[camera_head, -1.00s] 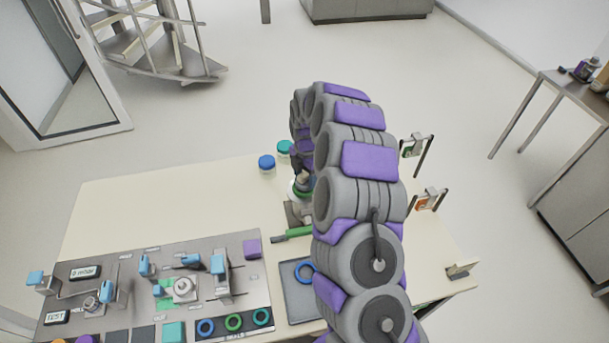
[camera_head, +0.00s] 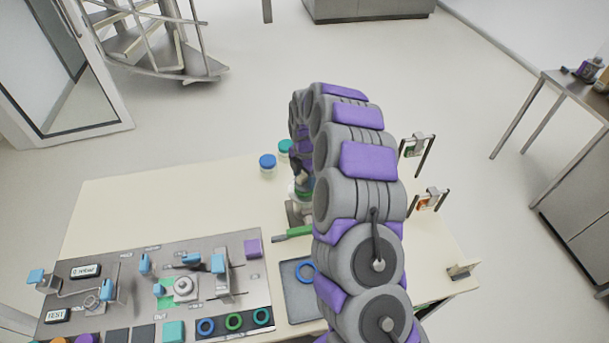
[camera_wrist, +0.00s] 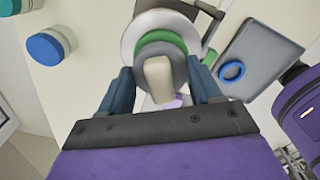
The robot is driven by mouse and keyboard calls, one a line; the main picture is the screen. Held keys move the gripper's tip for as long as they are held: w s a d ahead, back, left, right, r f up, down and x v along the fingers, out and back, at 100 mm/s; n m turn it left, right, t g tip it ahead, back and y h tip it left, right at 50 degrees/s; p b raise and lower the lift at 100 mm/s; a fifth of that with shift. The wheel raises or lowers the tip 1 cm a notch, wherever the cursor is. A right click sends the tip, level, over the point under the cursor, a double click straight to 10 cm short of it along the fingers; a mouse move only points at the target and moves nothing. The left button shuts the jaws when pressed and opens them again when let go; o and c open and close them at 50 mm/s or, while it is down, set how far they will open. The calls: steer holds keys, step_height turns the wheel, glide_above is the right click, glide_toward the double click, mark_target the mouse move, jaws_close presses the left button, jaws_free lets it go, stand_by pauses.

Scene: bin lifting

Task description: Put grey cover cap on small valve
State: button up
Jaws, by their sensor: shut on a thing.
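In the wrist view a grey cap (camera_wrist: 178,62) with a beige knob (camera_wrist: 157,78) sits between the fingers of my gripper (camera_wrist: 163,88), which is shut on it. Directly beyond the cap are a green ring (camera_wrist: 160,37) and a white round flange (camera_wrist: 135,28) of the valve. The cap overlaps the ring in this view; I cannot tell whether it is seated. In the head view the valve (camera_head: 293,212), with a green handle (camera_head: 294,234), stands on the table, partly hidden by my arm. My gripper is mostly hidden there.
Blue-lidded (camera_head: 267,163) and green-lidded (camera_head: 284,148) jars stand behind the valve. A grey tray (camera_head: 300,302) with a blue ring (camera_head: 307,271) lies in front. A metal panel (camera_head: 130,290) with fittings fills the front left. The table's back left is clear.

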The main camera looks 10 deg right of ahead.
mark_target(305, 174)
steer(key=shift+d+f, duration=0.1)
steer(key=shift+f, duration=0.1)
stand_by(0.4)
steer(key=o, duration=1.1)
steer(key=shift+r, duration=0.15)
steer(key=shift+r+p, duration=0.4)
steer(key=shift+r, duration=2.7)
